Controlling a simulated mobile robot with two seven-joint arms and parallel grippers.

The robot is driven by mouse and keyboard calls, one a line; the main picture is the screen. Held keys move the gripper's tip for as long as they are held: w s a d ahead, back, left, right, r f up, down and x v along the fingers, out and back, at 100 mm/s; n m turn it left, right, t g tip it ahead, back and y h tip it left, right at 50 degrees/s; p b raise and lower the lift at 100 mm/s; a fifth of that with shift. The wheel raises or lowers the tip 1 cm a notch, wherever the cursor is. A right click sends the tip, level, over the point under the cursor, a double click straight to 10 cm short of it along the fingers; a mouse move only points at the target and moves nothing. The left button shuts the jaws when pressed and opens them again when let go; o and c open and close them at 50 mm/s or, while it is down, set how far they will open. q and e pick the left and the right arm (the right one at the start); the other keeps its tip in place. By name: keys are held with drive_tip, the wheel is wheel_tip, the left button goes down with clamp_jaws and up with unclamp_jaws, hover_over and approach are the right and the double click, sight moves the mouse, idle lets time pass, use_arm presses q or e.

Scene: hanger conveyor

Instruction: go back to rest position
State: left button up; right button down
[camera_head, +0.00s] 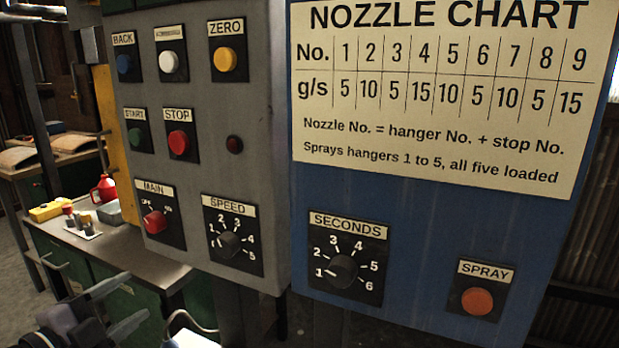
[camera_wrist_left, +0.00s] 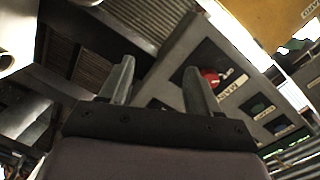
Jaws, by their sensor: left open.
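My left gripper (camera_head: 120,305) is at the lower left of the head view, below the grey control panel and apart from it. Its two fingers are spread with nothing between them. In the left wrist view the open fingers of the left gripper (camera_wrist_left: 155,85) point up, with the red MAIN knob (camera_wrist_left: 210,78) beyond the right finger. The right gripper is not in view.
The grey panel (camera_head: 235,100) carries buttons, the MAIN switch (camera_head: 155,222) and the SPEED dial (camera_head: 229,244). The blue panel (camera_head: 420,235) holds the nozzle chart (camera_head: 450,90), SECONDS dial (camera_head: 343,271) and SPRAY button (camera_head: 477,301). A workbench (camera_head: 120,250) stands behind, left.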

use_arm(q)
drive_tip(key=s+d+f+n+g+y+p, duration=0.1)
drive_tip(key=s+d+f+n, duration=0.4)
drive_tip(key=f, duration=0.7)
drive_tip(key=s+d+f+n+g+y+p, duration=0.2)
drive_tip(key=s+d+f+n+g+p, duration=0.2)
drive_tip(key=s+f+n, duration=0.5)
drive_tip(key=s+d+f, duration=0.1)
drive_tip(key=s+f, duration=0.1)
drive_tip(key=s, duration=0.3)
drive_tip(key=shift+s+f+n+g+y+p, duration=0.15)
drive_tip(key=shift+f+n+g+y+p, duration=0.15)
drive_tip(key=shift+f+n+p, duration=0.1)
